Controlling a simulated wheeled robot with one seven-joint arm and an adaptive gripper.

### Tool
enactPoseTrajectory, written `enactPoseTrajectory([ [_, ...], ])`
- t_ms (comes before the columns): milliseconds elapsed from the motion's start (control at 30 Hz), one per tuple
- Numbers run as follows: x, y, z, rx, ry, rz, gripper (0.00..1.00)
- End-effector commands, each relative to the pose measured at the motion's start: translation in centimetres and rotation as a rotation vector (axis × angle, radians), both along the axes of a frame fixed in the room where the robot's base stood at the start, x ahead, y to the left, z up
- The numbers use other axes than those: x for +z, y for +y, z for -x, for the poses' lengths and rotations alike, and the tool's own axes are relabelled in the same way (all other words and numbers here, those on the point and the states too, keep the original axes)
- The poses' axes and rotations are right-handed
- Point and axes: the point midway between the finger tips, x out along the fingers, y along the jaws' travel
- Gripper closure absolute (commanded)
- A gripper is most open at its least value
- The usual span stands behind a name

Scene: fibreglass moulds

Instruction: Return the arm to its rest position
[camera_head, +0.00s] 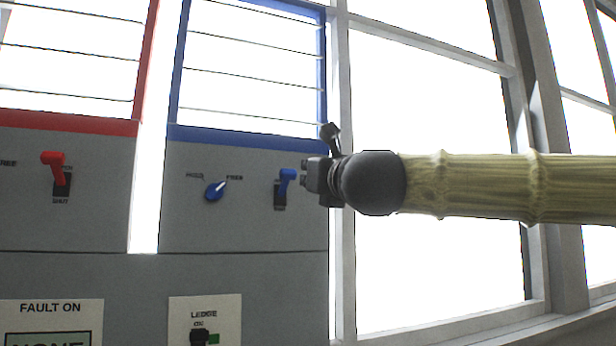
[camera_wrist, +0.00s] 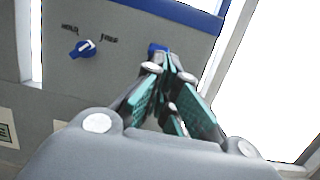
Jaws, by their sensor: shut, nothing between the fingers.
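My gripper (camera_head: 312,176) is at the end of my arm, which reaches in from the right in the head view. Its fingers point left at the grey panel (camera_head: 240,230), close to a blue lever switch (camera_head: 288,176). In the wrist view my gripper (camera_wrist: 172,66) is shut and empty, with its fingertips together. The blue lever (camera_wrist: 156,47) shows just beyond the tips and is partly hidden by them. I cannot tell whether the tips touch it.
A blue knob (camera_head: 215,190) marked HOLD and FREE is left of the lever. A red lever (camera_head: 54,165) is further left. A LEDGE plate (camera_head: 225,312) and a FAULT ON sign (camera_head: 50,308) are below. Window frames (camera_head: 545,130) stand behind my arm.

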Motion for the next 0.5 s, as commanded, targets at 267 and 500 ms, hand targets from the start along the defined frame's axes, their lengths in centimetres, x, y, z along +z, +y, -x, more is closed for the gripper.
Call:
enactPoseTrajectory([
  [267, 0.0, 0.0, 0.0, 0.000, 0.000, 0.000, 1.00],
  [500, -2.3, 0.7, -1.1, -0.005, 0.010, 0.044, 1.00],
])
